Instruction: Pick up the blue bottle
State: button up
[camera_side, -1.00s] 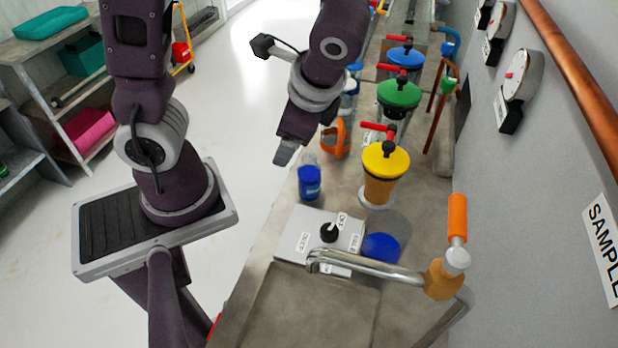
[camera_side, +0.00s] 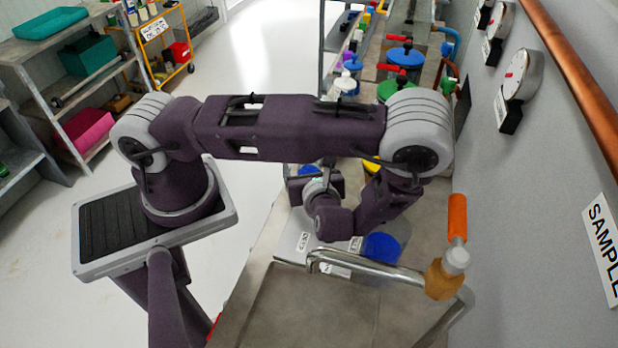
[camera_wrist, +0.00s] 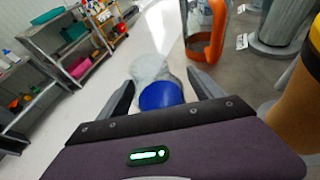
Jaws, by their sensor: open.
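The blue bottle (camera_wrist: 160,95) shows in the wrist view between the two fingers of my gripper (camera_wrist: 161,78). It has a clear upper part and a blue lower part. My gripper is open, with a finger on each side of the bottle; I cannot tell whether either finger touches it. In the side view a small blue part of the bottle (camera_side: 308,171) shows behind my wrist. My arm hides the rest of it and the fingers there.
An orange-handled jug (camera_wrist: 207,40) stands close beyond the bottle at the right. The yellow-topped pump (camera_side: 372,166) is mostly hidden by my arm. A control box (camera_side: 292,241), a blue disc (camera_side: 382,247) and a metal pipe (camera_side: 365,266) lie in front.

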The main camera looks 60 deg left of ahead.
grip_shut()
dwell(0.3)
jog(key=shift+r, duration=0.1)
jog(key=shift+r, duration=4.9)
